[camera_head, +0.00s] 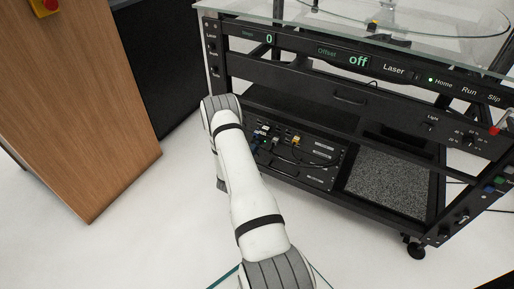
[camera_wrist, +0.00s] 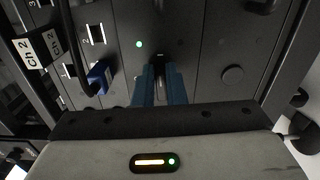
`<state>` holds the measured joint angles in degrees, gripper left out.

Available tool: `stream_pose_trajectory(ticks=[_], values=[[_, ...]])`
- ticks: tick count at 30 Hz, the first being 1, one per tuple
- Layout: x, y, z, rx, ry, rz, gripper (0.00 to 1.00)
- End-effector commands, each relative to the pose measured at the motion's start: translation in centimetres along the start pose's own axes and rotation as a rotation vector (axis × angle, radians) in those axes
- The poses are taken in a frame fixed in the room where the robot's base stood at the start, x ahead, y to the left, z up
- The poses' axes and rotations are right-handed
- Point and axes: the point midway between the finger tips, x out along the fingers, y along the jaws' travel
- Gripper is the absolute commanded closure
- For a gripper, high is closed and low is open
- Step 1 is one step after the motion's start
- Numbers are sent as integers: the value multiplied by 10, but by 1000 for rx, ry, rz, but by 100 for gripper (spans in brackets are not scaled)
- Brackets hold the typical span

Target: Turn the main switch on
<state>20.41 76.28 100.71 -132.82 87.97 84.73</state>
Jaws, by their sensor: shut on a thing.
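My gripper (camera_wrist: 160,73) shows in the wrist view with its two blue fingers pointing at a dark panel (camera_wrist: 196,62). The fingers are shut on a small dark part, the main switch as far as I can tell, mostly hidden between the fingertips. A green light (camera_wrist: 139,44) glows on the panel just up and left of the fingertips. In the head view my white arm reaches toward the left side of the black turntable frame (camera_head: 222,66). My gripper and the switch are hidden there.
Left of the fingers are a blue plug (camera_wrist: 99,77), sockets and a black cable labelled "Ch 2" (camera_wrist: 38,47). A round knob (camera_wrist: 233,75) is to the right. In the head view a wooden cabinet (camera_head: 95,105) stands left, with open floor between.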

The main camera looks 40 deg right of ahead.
Motion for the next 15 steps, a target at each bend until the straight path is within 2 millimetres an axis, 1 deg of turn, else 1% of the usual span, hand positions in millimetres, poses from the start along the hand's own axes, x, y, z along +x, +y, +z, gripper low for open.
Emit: stream_pose_trajectory(ticks=[1, 8, 15], values=[[0, 2, -6, 20, 13, 5, 100], [-1, 1, -6, 67, 13, 4, 100], [-1, 1, -5, 74, 13, 4, 100]])
